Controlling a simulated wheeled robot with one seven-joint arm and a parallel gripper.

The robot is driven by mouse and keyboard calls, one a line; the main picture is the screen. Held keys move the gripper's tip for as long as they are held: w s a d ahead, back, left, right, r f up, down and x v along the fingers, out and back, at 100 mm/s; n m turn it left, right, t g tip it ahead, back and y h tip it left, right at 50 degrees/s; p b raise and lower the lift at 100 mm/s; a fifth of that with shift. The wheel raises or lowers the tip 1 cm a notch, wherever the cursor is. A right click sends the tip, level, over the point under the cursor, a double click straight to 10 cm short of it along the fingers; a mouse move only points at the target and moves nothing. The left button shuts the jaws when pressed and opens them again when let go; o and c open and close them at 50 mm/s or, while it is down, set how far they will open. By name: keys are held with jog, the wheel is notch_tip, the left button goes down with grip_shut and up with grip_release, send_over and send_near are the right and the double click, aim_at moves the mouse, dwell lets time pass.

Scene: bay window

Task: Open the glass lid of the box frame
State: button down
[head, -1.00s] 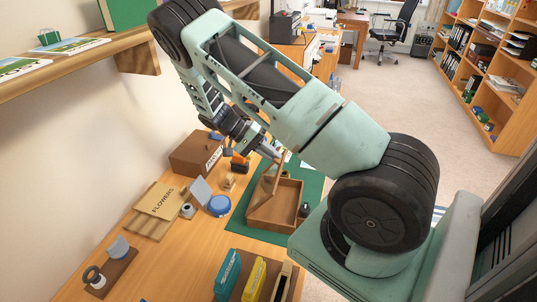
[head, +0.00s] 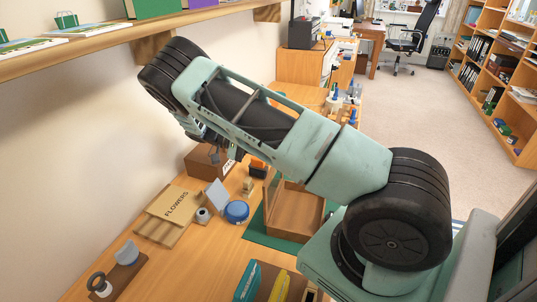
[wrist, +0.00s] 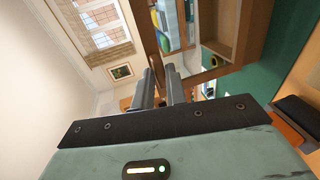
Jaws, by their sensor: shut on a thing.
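The box frame (head: 290,217) is a shallow wooden tray on a green mat on the desk. Its wood-rimmed glass lid (head: 267,193) stands raised at the box's left side, partly hidden behind my arm. In the wrist view the lid's wooden rim (wrist: 205,75) runs to my fingertips, and the box (wrist: 241,30) lies beyond it at the upper right. My gripper (wrist: 160,75) is shut on the lid's rim near a corner; the exact contact is hard to see. In the head view my arm hides the fingertips.
A brown box (head: 202,163), a blue round item (head: 236,212) and the FLOWERS board (head: 176,205) stand left of the box frame. A book holder (head: 262,283) is in front. The wall shelf (head: 100,32) runs above the desk at the left.

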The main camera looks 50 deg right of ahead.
jog(key=shift+a+f, duration=0.15)
jog(key=shift+f, duration=0.45)
jog(key=c, duration=1.5)
grip_release()
jog(key=shift+r, duration=0.1)
jog(key=shift+w+r, duration=0.1)
jog(key=shift+r, duration=0.05)
jog(key=b+v, duration=0.2)
jog(key=v, duration=0.5)
jog(key=shift+w, duration=0.2)
